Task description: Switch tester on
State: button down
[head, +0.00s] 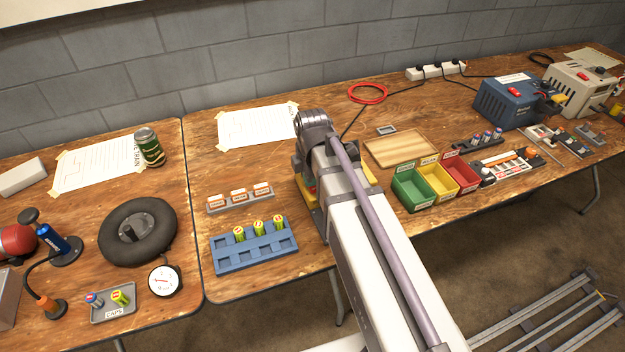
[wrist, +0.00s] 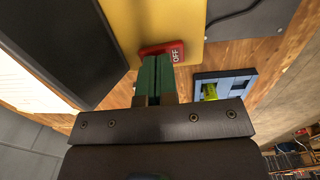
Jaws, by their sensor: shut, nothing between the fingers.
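The tester (wrist: 135,18) is a yellow body in the wrist view, with a dark panel to its left and another to its upper right. Its red switch (wrist: 175,47) sits at the yellow body's lower edge, with the word OFF visible on it. My gripper (wrist: 155,60) has green fingers pressed together with nothing between them. The fingertips overlap the left part of the switch in the picture; I cannot tell if they touch it. In the head view my arm hides most of the tester; only yellow slivers (head: 371,174) show, and my gripper is hidden.
Green, yellow and red bins (head: 412,191) and a wooden tray (head: 400,146) are to the right. A paper sheet (head: 255,124) lies behind.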

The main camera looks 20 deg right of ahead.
aim_at(314, 190)
jog(key=shift+w+r, duration=0.1)
notch_tip(314, 190, up, 14)
jog(key=s+p, duration=0.2)
jog(key=p, duration=1.2)
